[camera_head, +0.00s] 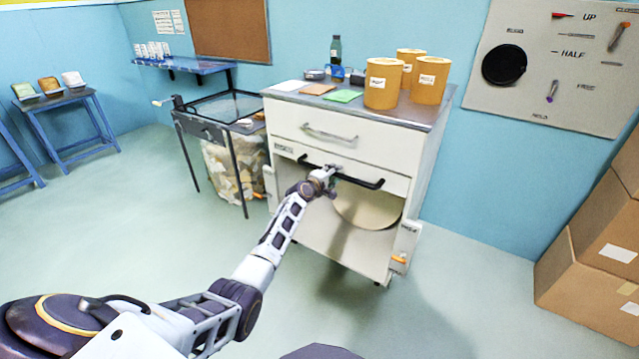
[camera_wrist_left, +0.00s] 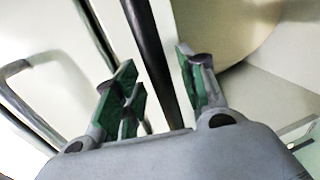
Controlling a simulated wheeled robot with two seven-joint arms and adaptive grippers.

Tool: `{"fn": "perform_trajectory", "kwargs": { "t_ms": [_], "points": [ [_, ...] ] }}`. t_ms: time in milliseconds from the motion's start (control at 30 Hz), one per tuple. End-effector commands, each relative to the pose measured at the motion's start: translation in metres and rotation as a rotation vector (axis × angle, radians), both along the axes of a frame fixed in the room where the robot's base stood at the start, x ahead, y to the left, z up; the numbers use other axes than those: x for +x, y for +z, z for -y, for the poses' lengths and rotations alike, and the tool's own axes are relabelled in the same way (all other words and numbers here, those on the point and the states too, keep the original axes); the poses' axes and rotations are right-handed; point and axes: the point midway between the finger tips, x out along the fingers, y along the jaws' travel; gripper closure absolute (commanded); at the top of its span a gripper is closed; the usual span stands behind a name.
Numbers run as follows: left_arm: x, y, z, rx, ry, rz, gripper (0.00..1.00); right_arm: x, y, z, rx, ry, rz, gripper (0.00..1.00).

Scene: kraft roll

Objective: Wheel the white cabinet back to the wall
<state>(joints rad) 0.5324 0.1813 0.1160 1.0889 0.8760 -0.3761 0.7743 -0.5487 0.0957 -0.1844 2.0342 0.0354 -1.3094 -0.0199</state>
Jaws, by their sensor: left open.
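The white cabinet (camera_head: 378,144) stands in front of the blue wall, its front towards me. It has a drawer with a metal handle (camera_head: 330,134), a black push bar (camera_head: 362,182) below it, and an open lower bay with a large round tan roll (camera_head: 368,212). My left gripper (camera_head: 325,179) is at the middle of the black bar. In the left wrist view my gripper (camera_wrist_left: 157,58) is open, with its green-padded fingers on either side of the black bar (camera_wrist_left: 147,50). A gap shows between bar and right finger. My right gripper is not in view.
Three tan canisters (camera_head: 383,84), a dark bottle (camera_head: 336,50) and coloured sheets (camera_head: 342,96) sit on the cabinet top. A dark-framed stand with a scrap bin (camera_head: 229,165) is close on the left. Cardboard boxes (camera_head: 590,265) stand at right. Open floor lies in front.

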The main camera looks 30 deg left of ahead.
Motion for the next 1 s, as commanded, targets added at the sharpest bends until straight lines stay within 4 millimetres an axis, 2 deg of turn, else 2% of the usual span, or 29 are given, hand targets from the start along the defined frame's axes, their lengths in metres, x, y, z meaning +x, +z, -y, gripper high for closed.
{"fn": "perform_trajectory", "kwargs": {
  "t_ms": [1000],
  "points": [
    [-0.07,0.014,-0.006,0.0,0.002,0.0,0.59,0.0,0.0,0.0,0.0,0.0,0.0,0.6]
  ]
}}
